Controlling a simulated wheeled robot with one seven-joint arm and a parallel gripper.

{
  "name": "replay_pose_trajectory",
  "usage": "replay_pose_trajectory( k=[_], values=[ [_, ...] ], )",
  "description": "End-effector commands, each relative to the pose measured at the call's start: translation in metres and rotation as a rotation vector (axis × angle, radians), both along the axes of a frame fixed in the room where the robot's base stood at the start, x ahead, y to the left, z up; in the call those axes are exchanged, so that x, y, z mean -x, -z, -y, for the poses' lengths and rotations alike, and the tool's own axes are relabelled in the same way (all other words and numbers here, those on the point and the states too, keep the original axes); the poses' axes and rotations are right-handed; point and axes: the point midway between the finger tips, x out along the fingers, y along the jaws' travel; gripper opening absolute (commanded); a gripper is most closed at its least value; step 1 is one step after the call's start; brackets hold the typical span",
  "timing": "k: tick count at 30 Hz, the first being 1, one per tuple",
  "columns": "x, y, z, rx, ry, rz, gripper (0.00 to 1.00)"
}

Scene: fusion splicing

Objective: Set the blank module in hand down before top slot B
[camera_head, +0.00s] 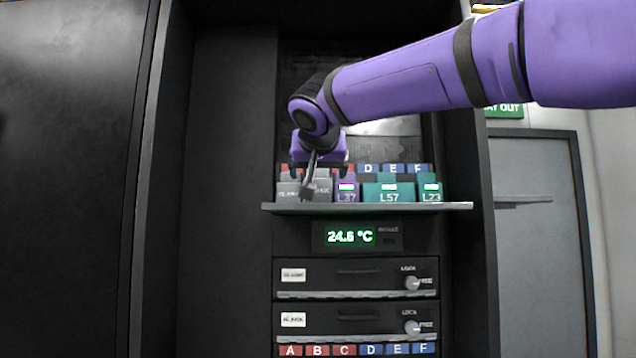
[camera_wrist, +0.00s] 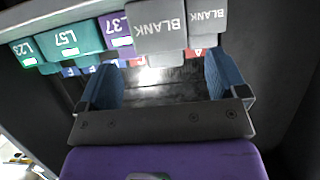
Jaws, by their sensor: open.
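My gripper (camera_head: 318,168) is above the shelf; in the wrist view its two blue fingers (camera_wrist: 164,75) are spread apart with nothing between them. A grey blank module (camera_wrist: 158,24) stands just beyond the fingertips, looking nearer than its neighbours. A second grey blank module (camera_wrist: 208,20) stands beside it. Both show partly in the head view, the left one (camera_head: 287,192) clearer, the other (camera_head: 324,188) partly behind my gripper. The red label A (camera_wrist: 196,52) shows behind the second blank; label B is hidden in the wrist view.
On the same shelf (camera_head: 420,207) stand purple L37 (camera_head: 347,192), teal L57 (camera_head: 388,192) and teal L23 (camera_head: 430,191). Blue labels D (camera_head: 368,168), E and F are behind them. Below are a 24.6 °C display (camera_head: 351,237) and two drawers with lock knobs.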

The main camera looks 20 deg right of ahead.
Motion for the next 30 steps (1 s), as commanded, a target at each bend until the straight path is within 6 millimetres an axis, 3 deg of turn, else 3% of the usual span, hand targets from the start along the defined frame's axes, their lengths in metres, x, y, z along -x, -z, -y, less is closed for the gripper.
replay_pose_trajectory(
  k=[7,20,23,25,30],
  values=[
    [0.028,-0.012,-0.009,0.0,0.0,0.0,0.91],
    [0.038,-0.009,-0.007,0.006,0.0,-0.017,0.91],
    [0.053,0.011,0.007,0.019,-0.004,-0.074,0.91],
    [0.071,0.036,0.021,0.032,-0.013,-0.142,0.91],
    [0.135,0.122,0.062,0.041,-0.063,-0.359,0.91]
  ],
)
